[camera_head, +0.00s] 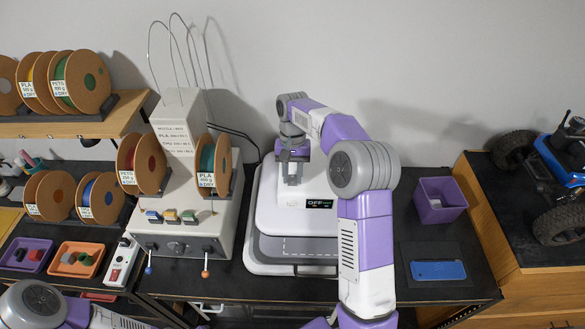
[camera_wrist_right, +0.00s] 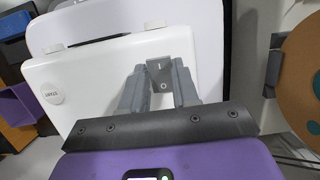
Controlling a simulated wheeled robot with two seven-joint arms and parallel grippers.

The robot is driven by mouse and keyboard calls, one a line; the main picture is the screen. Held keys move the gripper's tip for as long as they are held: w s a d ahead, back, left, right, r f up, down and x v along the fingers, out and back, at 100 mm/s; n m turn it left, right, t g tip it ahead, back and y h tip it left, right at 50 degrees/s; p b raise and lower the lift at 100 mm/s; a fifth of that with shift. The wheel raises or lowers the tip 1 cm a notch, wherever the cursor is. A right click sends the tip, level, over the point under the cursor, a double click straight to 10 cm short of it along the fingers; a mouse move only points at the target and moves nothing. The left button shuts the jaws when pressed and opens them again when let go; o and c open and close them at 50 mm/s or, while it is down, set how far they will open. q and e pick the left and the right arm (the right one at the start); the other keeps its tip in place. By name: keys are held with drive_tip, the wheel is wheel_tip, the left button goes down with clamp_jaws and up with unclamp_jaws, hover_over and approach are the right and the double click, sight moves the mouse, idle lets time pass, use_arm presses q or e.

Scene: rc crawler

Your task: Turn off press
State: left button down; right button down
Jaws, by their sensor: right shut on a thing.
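The white press (camera_head: 270,215) stands on the black bench in the middle of the head view. Its small dark display (camera_head: 320,204) reads "OFF". My right gripper (camera_head: 291,178) is over the top of the press, pointing down. In the right wrist view its two grey fingers (camera_wrist_right: 160,92) are shut on the small grey switch (camera_wrist_right: 159,72), which bears I and O marks. The press's white top (camera_wrist_right: 85,85) also shows there. The lower part of the switch is hidden between the fingers. Only links of my left arm show at the lower left; its gripper is out of view.
A beige spool machine (camera_head: 185,215) with wire guides stands left of the press. A purple bin (camera_head: 440,200) and a blue phone-like slab (camera_head: 438,271) lie to the right. A blue crawler (camera_head: 565,160) stands at far right. Spools fill the left shelf (camera_head: 110,122).

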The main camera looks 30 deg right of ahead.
sight(293, 175)
drive_tip(key=shift+r, duration=0.1)
drive_tip(key=c, duration=0.8)
unclamp_jaws()
drive_tip(key=shift+c, duration=0.2)
drive_tip(key=v, duration=0.7)
drive_tip(key=shift+r, duration=0.2)
